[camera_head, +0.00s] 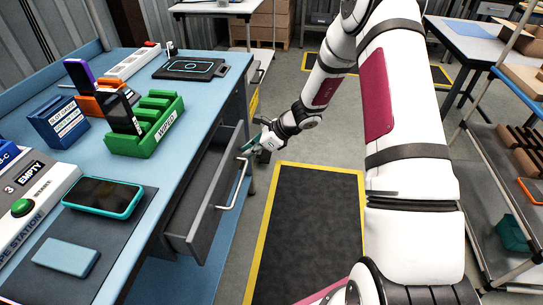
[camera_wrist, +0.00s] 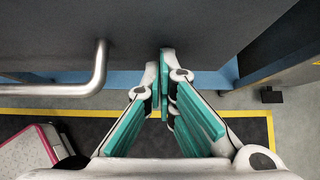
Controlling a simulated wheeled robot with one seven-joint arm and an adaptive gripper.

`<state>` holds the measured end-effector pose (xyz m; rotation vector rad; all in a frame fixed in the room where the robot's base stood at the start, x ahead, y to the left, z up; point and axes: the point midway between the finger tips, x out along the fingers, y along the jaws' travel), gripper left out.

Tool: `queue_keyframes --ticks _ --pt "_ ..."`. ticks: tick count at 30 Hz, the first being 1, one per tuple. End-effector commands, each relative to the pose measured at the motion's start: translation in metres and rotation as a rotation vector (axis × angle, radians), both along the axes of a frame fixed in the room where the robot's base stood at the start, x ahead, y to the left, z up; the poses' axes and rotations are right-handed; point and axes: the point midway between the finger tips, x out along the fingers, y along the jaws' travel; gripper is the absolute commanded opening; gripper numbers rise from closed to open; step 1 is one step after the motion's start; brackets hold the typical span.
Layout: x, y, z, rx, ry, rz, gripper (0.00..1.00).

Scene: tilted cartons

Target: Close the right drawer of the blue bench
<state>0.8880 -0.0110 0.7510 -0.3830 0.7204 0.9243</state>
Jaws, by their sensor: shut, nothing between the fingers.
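The blue bench (camera_head: 190,100) fills the left of the head view. Its grey drawer (camera_head: 191,232) is pulled out, and I can see into its inside. A metal bar handle (camera_head: 233,190) runs along the drawer front; it also shows in the wrist view (camera_wrist: 98,70), left of my fingers. My gripper (camera_head: 249,146) is at the far end of the drawer front, beyond the handle. In the wrist view my gripper (camera_wrist: 165,70) has teal finger pads, shut together and empty. The fingertips point at the grey drawer front (camera_wrist: 210,22), very close; I cannot tell whether they touch.
On the bench are a green rack (camera_head: 150,127), a phone (camera_head: 104,197), a blue block (camera_head: 66,257) and a black tablet (camera_head: 190,68). A dark mat with yellow edging (camera_head: 305,225) lies on clear floor beside the bench. A shelf cart (camera_head: 495,190) stands at the right.

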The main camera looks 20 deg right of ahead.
Motion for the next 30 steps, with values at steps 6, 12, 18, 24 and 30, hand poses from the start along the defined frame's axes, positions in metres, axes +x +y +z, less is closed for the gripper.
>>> queue_keyframes --ticks 6,12,18,24,30 --pt "0.022 0.032 -0.001 -0.001 -0.001 0.003 0.0" --pt "0.031 0.046 0.0 0.0 -0.001 0.001 0.0" --pt "0.034 0.051 0.0 0.0 0.0 0.0 0.0" --pt "0.035 0.052 0.001 0.003 -0.001 0.002 0.0" --pt "0.035 0.053 0.001 0.005 -0.002 0.004 0.0"
